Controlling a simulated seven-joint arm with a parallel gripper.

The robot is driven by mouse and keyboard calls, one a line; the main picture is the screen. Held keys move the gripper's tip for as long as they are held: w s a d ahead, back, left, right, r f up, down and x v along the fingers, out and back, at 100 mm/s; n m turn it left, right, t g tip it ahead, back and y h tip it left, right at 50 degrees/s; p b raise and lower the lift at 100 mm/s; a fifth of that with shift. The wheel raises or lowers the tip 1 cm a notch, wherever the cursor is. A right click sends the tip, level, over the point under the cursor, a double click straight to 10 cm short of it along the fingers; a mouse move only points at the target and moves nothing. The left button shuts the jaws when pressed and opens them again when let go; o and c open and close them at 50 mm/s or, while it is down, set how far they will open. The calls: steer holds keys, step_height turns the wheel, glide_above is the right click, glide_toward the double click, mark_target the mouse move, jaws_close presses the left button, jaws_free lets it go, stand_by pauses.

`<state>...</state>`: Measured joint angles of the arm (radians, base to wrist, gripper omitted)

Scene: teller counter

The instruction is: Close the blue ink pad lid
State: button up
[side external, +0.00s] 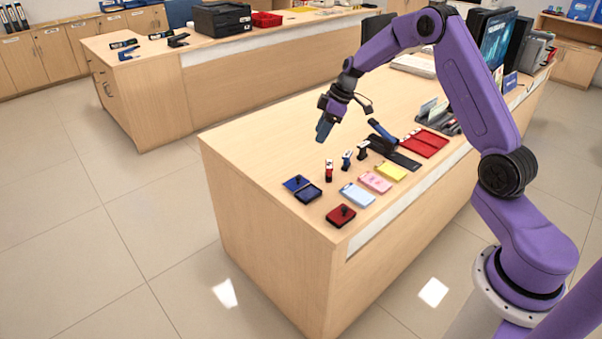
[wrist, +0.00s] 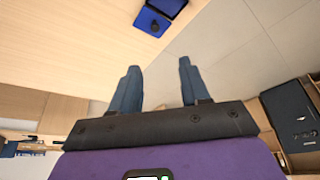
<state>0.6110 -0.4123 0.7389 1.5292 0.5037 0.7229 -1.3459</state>
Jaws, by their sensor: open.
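The blue ink pad (side external: 308,194) lies open near the left front corner of the counter. It shows as two adjoining flat parts: a dark one with a blue edge, and a bright blue panel (side external: 293,186) with a small dark knob. In the wrist view the bright blue panel (wrist: 147,26) and its knob are at the top, with the darker part (wrist: 170,5) cut by the frame edge. My gripper (side external: 323,130) is open and empty, raised above the counter and well apart from the pad. Its two fingers (wrist: 159,66) are spread in the wrist view.
A red ink pad (side external: 341,215) stands at the front corner. Several upright stamps (side external: 329,170), blue, pink and yellow note pads (side external: 357,195), a black stapler-like item (side external: 383,140) and a red folder (side external: 425,143) lie rightward. The counter's left part (side external: 262,143) is clear.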

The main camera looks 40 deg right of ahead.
glide_toward(299, 177)
steer(key=x, duration=0.8)
steer(key=shift+w, duration=0.15)
steer(key=shift+c, duration=0.3)
jaws_close()
